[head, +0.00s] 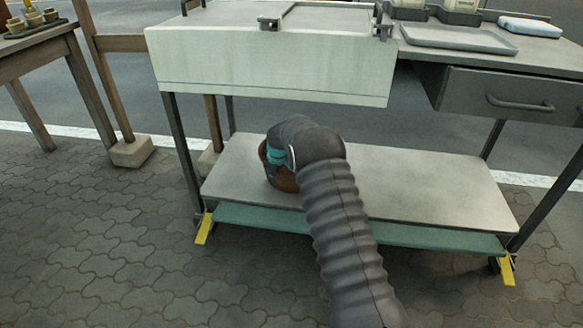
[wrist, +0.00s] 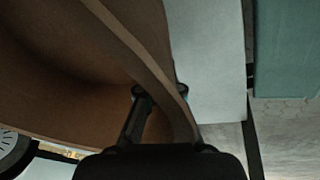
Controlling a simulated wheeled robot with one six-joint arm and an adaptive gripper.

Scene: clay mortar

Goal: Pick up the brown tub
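The brown tub (head: 284,180) stands on the low shelf of the cart in the head view, partly hidden behind my dark arm. In the wrist view the tub (wrist: 75,75) fills the left and upper part, very close, with its curved rim running down to my gripper. My gripper (wrist: 161,93) has one finger on the inner side of the tub's wall and the other on the outer side, largely hidden behind the rim. The fingers are drawn close together and look shut on the wall. In the head view the fingertips are hidden by the arm.
The pale shelf (head: 430,190) is clear right of the tub. A white cabinet front (head: 270,65) hangs above it. A grey drawer (head: 510,95) and a tray (head: 455,38) are at upper right. A wooden table (head: 35,45) with small cups stands at left.

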